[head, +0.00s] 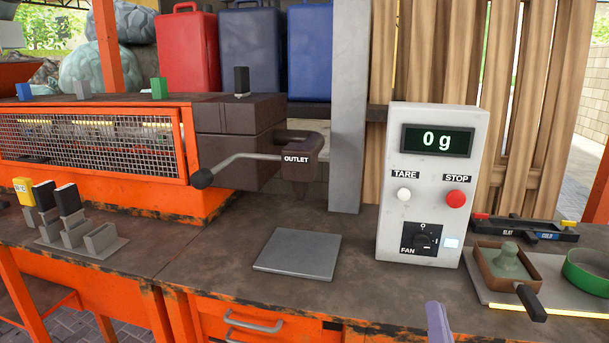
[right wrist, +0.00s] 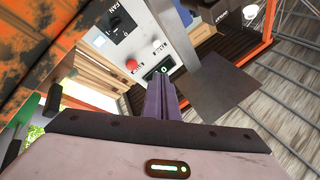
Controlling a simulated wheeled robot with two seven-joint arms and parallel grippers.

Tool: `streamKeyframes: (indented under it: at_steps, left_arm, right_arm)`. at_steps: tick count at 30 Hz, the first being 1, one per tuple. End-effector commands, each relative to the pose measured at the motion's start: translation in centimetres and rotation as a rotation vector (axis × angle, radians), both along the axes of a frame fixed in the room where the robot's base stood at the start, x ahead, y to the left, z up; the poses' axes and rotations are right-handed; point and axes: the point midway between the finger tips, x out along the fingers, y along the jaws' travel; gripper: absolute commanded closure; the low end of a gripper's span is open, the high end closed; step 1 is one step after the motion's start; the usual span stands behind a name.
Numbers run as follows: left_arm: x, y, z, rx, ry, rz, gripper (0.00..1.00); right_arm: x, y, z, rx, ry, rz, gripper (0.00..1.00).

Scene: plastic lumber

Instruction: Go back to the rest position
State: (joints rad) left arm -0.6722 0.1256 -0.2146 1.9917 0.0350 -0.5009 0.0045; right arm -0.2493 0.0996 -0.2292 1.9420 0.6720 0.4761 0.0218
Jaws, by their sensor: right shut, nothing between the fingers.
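My right gripper (head: 438,318) shows as a purple fingertip at the bottom edge of the head view, in front of the control box. In the right wrist view its two purple fingers (right wrist: 161,88) are pressed together with nothing between them. The rest of the right arm is out of the head view. My left gripper is not in view.
The grey control box (head: 427,225) reads 0 g. A flat grey plate (head: 297,254) lies below the outlet (head: 298,165), whose lever (head: 230,162) sticks out left. A pan (head: 508,270) with a grey-green lump stands right. The bench front is mostly clear.

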Motion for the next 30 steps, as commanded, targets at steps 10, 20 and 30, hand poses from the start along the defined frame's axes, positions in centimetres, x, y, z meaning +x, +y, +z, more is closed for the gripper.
streamKeyframes:
  at_steps: [10,20,30]
  left_arm:
    - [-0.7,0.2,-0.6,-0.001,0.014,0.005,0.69]
    - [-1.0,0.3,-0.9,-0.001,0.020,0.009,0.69]
    - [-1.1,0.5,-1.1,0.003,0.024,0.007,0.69]
  right_arm:
    - [-5.9,6.5,-18.8,-0.459,0.583,0.238,1.00]
    - [-17.4,5.5,-32.5,-0.785,1.073,0.386,1.00]
    - [-19.1,4.9,-33.9,-0.825,1.136,0.401,1.00]
